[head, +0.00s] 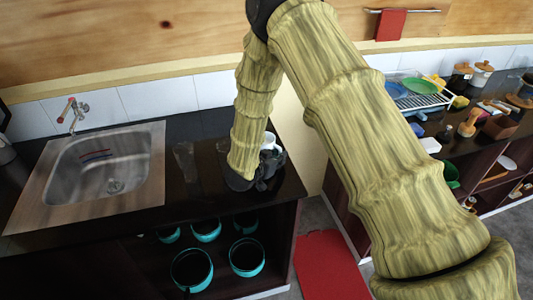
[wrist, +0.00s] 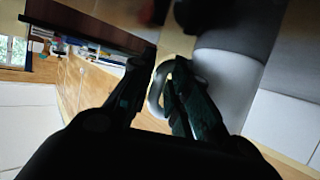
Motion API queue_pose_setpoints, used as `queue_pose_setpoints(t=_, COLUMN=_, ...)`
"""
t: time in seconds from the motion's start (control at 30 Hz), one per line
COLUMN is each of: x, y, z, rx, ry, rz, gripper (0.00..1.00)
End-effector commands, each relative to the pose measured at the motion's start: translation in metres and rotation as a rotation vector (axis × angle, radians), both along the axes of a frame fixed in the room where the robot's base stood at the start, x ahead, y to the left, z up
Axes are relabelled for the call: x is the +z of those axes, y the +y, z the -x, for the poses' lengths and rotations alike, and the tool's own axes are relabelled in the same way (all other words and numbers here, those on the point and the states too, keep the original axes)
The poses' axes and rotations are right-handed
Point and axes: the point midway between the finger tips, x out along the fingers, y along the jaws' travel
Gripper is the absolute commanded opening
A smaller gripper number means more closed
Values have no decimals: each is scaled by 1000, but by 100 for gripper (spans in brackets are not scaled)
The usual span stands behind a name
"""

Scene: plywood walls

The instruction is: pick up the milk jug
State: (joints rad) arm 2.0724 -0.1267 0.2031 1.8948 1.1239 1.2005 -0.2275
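The milk jug is a white vessel (head: 268,140) on the dark counter, partly hidden behind my gripper (head: 262,172) in the head view. In the wrist view the pale jug body (wrist: 225,82) is on the right, and its looped handle is in front of it. My gripper (wrist: 163,62) has its two dark fingers apart, with the handle between them. The right finger overlaps the handle and the left finger shows a gap to it. The fingertips are dark, so contact is hard to judge.
A clear glass (head: 184,160) stands left of my gripper. A steel sink (head: 95,172) is further left. Teal-rimmed pots (head: 191,269) sit on the shelf below. A dish rack (head: 420,101) and small items are on the right counter. A red mat (head: 328,265) lies on the floor.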

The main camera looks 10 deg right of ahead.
Motion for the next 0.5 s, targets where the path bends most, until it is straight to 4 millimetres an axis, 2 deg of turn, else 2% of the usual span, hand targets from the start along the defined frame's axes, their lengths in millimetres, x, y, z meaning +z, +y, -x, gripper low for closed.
queue_pose_setpoints(t=0.23, x=0, y=-1, z=-2, rx=1, ry=0, rz=0, gripper=18)
queue_pose_setpoints(t=0.33, x=0, y=-1, z=-2, rx=1, ry=0, rz=0, gripper=0)
queue_pose_setpoints(t=0.5, x=-1, y=-1, z=-1, rx=0, ry=1, rz=0, gripper=0)
